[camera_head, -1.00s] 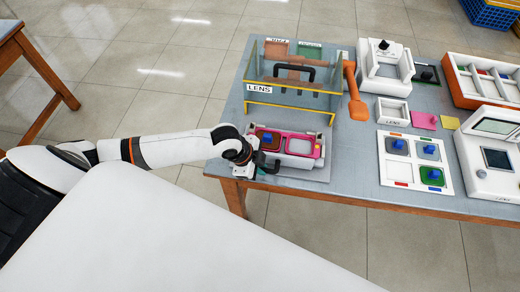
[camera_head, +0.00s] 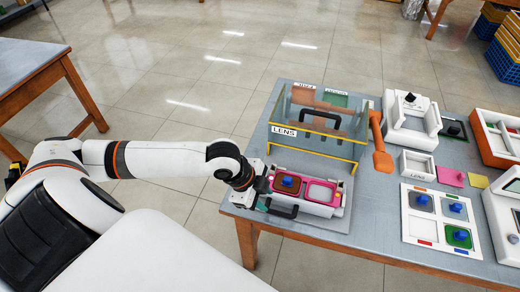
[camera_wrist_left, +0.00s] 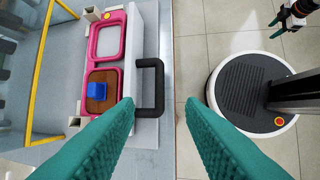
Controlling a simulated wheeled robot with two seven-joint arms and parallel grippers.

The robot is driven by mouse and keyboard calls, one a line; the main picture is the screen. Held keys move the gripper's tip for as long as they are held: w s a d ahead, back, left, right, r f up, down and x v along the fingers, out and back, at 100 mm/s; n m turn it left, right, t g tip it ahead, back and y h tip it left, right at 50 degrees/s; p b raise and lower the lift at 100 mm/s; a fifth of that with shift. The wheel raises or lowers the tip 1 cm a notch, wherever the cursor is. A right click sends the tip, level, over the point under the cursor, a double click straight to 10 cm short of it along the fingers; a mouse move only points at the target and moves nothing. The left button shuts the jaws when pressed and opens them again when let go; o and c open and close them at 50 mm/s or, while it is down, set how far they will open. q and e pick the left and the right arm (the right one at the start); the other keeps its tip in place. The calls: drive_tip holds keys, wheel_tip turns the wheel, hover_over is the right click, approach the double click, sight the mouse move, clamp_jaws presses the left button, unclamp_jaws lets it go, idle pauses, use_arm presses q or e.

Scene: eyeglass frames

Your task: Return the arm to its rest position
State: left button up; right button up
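My left gripper (camera_head: 262,203) is at the near left end of the white fixture with pink frames (camera_head: 305,190). In the left wrist view its teal fingers (camera_wrist_left: 158,102) are wide apart with nothing between their tips. The fixture's black handle (camera_wrist_left: 152,88) stands ahead of the fingers, close to the left fingertip; I cannot tell whether they touch. The pink frames hold a brown piece with a blue knob (camera_wrist_left: 97,90) and a pale piece (camera_wrist_left: 108,42). A dark gripper, likely my right one (camera_wrist_left: 292,16), shows at the top right of the wrist view.
A LENS rack (camera_head: 318,125) with a black handle stands behind the fixture. An orange scoop (camera_head: 380,145), white boxes and a tray of knobbed pieces (camera_head: 442,217) lie to the right. Open floor (camera_head: 150,95) lies left of the table (camera_head: 365,228).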

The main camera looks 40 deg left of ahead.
use_arm(q)
drive_tip(key=shift+v, duration=1.05)
drive_tip(key=s+d+f+n+t, duration=0.1)
drive_tip(key=s+d+f+n, duration=0.15)
drive_tip(key=d, duration=0.55)
drive_tip(key=s+a+f+n+g+y, duration=0.1)
drive_tip(key=s+a+n+y, duration=0.15)
drive_tip(key=s+n, duration=0.25)
drive_tip(key=s+a+f+n+y, duration=0.1)
drive_tip(key=s+a+n, duration=0.25)
drive_tip(key=n, duration=0.25)
wheel_tip(320, 180, down, 27)
drive_tip(key=s+g, duration=0.1)
drive_tip(key=s, duration=0.1)
drive_tip(key=s+a+f+m+g, duration=0.1)
drive_tip(key=s+a+f, duration=0.1)
drive_tip(key=s+f, duration=1.3)
drive_tip(key=shift+s, duration=0.55)
